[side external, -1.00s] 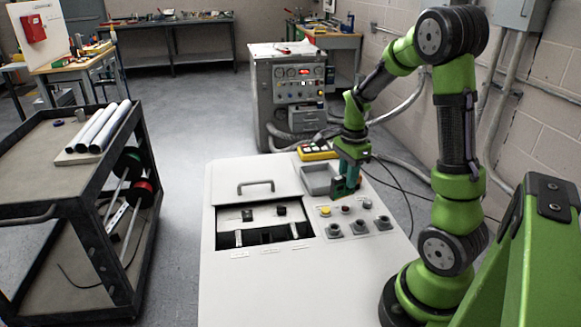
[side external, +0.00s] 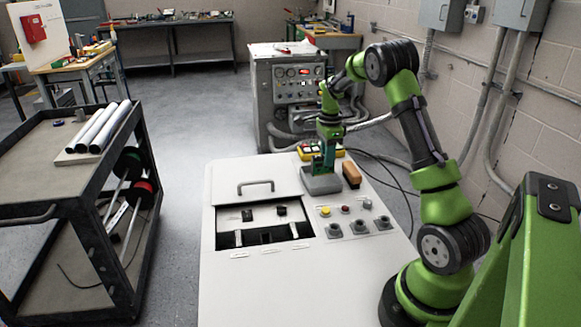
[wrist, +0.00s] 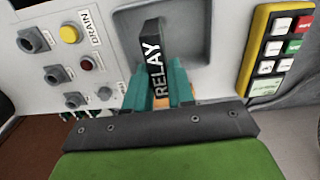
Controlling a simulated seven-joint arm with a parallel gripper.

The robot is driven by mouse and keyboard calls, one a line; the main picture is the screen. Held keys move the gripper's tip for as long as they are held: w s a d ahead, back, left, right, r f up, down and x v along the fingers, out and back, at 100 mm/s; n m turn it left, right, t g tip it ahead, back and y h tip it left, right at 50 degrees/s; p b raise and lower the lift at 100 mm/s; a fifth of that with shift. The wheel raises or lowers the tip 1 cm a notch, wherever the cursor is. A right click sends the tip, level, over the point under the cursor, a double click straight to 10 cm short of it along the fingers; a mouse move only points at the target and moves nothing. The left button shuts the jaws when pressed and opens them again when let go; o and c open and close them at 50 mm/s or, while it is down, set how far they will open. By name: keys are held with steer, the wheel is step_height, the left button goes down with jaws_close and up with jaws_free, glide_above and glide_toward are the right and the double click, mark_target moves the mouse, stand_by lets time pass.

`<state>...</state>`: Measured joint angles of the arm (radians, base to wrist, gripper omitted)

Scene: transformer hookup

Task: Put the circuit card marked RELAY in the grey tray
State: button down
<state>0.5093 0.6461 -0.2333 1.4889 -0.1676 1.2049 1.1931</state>
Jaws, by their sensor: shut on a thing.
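My gripper (wrist: 160,85) is shut on the dark circuit card marked RELAY (wrist: 154,58), which stands upright between the teal fingers in the wrist view. The grey tray (side external: 322,186) sits on the right rear of the white console top. In the side view my gripper (side external: 325,162) is over the tray, fingers pointing down. The card is too small to make out there, and I cannot tell whether it touches the tray floor. The tray (wrist: 192,48) also shows behind the card in the wrist view.
An orange-brown block (side external: 351,174) stands just right of the tray. A yellow button box (side external: 306,152) lies behind it.

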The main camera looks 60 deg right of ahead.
steer(key=shift+w+d, duration=0.25)
steer(key=shift+w, duration=0.1)
steer(key=shift+w+d+f, duration=0.1)
steer(key=shift+f, duration=1.7)
steer(key=shift+f, duration=0.1)
steer(key=shift+f, duration=0.1)
steer(key=c, duration=1)
jaws_free()
steer(key=shift+o, duration=0.2)
